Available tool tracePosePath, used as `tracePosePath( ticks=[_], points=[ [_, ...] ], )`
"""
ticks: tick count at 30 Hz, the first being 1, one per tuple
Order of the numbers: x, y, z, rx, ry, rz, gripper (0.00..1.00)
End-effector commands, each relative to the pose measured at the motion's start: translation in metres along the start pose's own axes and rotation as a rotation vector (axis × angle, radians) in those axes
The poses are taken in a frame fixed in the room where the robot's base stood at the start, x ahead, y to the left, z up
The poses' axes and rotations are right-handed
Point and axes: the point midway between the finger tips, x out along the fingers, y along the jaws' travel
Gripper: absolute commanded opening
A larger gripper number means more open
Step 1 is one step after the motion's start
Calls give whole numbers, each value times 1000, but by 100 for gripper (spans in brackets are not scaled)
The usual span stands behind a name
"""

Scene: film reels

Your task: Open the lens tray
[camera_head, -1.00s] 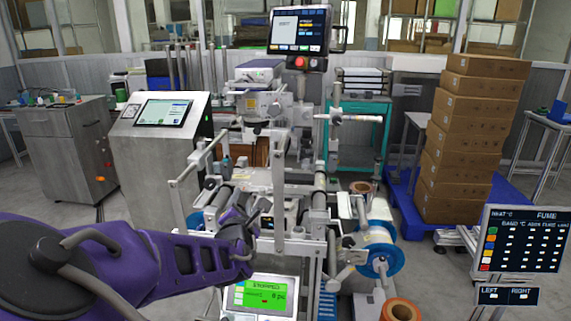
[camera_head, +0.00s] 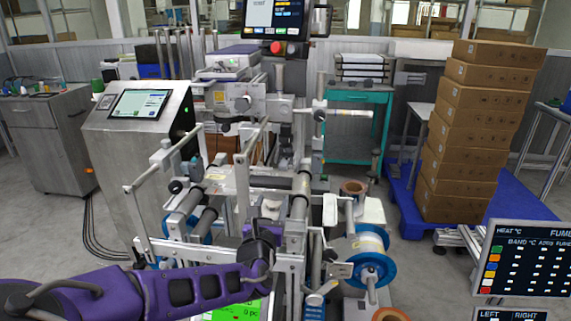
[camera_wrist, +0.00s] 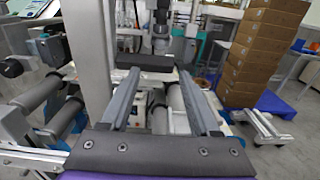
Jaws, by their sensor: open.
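My purple arm reaches in from the lower left in the head view. Its end, my gripper (camera_head: 262,240), is at the front of the roll-handling machine, partly lost among the metal posts. In the wrist view my gripper (camera_wrist: 158,73) shows two long grey fingers spread apart with nothing held between them. A dark flat block (camera_wrist: 146,62) lies just beyond the fingertips. I cannot tell whether the fingers touch it. I cannot pick out the lens tray with certainty; it may be this block or a part hidden in the machine.
Vertical posts and rollers (camera_head: 205,222) crowd around my gripper. A blue-flanged spool (camera_head: 372,268) is to its right. A console with a screen (camera_head: 140,103) stands left. Stacked cartons (camera_head: 475,130) on a blue pallet and a teal cart (camera_head: 350,97) are behind at right.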

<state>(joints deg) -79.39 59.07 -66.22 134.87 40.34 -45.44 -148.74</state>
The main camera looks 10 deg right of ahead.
Motion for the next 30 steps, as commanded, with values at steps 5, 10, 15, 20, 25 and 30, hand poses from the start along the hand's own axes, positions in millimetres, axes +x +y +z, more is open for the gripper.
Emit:
tracePosePath(
  ticks=[5,10,15,20,25,30],
  points=[
    [6,0,-1,2,1,-1,62],
    [30,-1,-1,4,0,-3,62],
    [64,-1,-1,4,-1,-2,62],
    [96,-1,-1,4,-1,-2,62],
    [130,-1,-1,4,-1,-2,62],
    [157,0,0,3,0,-1,62]
  ],
)
